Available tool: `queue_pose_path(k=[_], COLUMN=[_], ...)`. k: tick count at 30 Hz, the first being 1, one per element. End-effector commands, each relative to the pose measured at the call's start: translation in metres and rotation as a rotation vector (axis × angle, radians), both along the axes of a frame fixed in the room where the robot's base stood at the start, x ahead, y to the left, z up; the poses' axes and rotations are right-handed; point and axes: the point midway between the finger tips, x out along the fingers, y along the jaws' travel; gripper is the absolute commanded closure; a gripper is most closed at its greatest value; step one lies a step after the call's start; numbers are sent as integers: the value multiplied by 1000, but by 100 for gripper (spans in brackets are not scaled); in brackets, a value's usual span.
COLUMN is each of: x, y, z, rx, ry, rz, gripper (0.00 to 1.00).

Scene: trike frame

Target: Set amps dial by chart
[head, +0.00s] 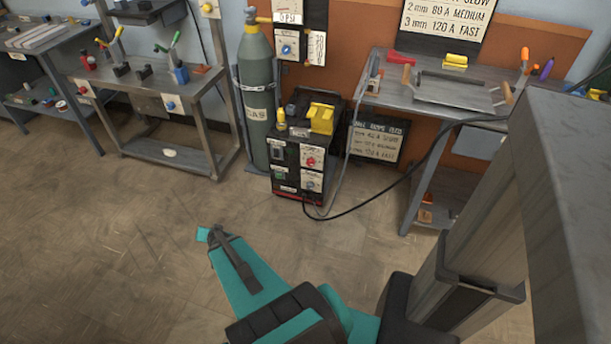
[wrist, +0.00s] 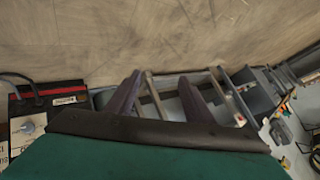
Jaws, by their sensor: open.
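The dark welder (head: 289,160) stands on the floor below the wall. Its front has a red knob (head: 311,162) and a pale dial (head: 311,184) below; their labels and settings are too small to read. A chart (head: 447,18) on the wall reads "2 mm 80 A MEDIUM" and "3 mm 120 A FAST"; its top is cut off. A second chart (head: 378,138) hangs lower, right of the welder. My gripper (wrist: 160,88) is open and empty, its two fingers spread. In the wrist view, the welder (wrist: 45,95) and one knob (wrist: 29,127) lie left of the fingers, apart from them.
A gas cylinder (head: 256,100) stands left of the welder, with a regulator panel (head: 288,48) above. A workbench (head: 400,100) with tools stands at right, another bench (head: 135,75) at left. A black cable (head: 365,207) curves from the welder. The floor ahead is clear.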

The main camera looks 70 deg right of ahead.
Motion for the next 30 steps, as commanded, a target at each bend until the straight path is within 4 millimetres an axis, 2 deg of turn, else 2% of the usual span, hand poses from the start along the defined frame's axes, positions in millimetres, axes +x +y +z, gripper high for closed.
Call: queue_pose_path(k=[1,5,8,14,18,24,27,30], x=[-4,-19,-37,-88,-135,-203,-227,-242], y=[-23,-77,-118,-193,-238,-282,-294,-299], z=[-10,-7,-4,4,9,19,23,26], rx=[-21,-80,-128,-240,-327,-448,-490,-517], ry=[-36,-139,-216,-359,-453,-562,-598,-617], rz=[-55,-193,-305,-525,-678,-863,-924,-959], gripper=[52,52,52,52,52,52,52,52])
